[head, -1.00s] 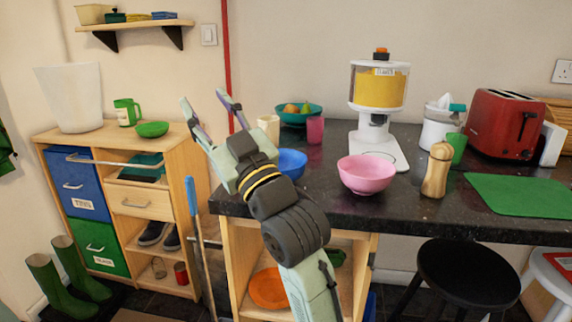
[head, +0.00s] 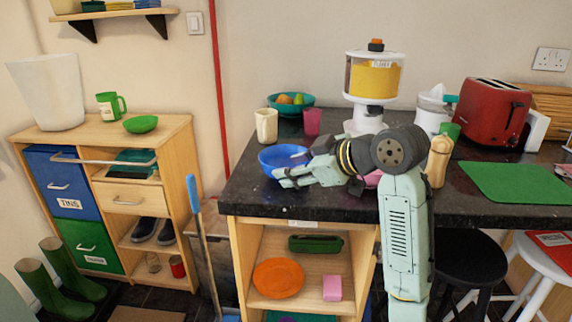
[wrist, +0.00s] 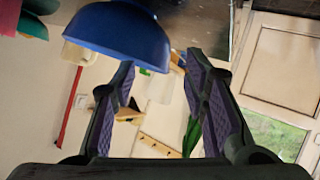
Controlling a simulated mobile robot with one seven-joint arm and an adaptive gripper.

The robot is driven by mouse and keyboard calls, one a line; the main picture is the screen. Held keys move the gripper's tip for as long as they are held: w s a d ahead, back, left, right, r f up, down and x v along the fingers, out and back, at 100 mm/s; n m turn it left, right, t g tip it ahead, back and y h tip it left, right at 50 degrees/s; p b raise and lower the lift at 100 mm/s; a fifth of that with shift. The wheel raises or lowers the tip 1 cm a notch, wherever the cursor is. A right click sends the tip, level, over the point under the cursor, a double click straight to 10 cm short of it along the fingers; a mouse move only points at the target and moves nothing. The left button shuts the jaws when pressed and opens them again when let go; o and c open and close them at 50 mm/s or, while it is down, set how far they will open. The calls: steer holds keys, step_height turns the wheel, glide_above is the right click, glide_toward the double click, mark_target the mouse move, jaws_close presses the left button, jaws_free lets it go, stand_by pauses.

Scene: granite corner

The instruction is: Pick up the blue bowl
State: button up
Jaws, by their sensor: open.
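The blue bowl (head: 272,162) stands upright on the dark granite counter near its left end in the head view. It also shows in the wrist view (wrist: 118,32), at the top and just beyond the fingertips. My gripper (head: 287,170) is at the right side of the bowl, level with its wall, and its fingers point left. In the wrist view my gripper (wrist: 160,65) is open with nothing clearly between its purple-padded fingers. Whether a finger touches the bowl I cannot tell.
A cream jug (head: 266,126), a magenta cup (head: 312,122) and a teal fruit bowl (head: 272,103) stand behind the blue bowl. The pink bowl (head: 372,179) is mostly hidden behind my arm. A pepper mill (head: 437,163) stands to the right. The counter's front left corner is clear.

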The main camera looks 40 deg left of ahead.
steer(key=x, duration=0.2)
steer(key=p+x, duration=0.1)
steer(key=x, duration=0.2)
steer(key=shift+s+a+f, duration=0.15)
jaws_close()
stand_by(0.4)
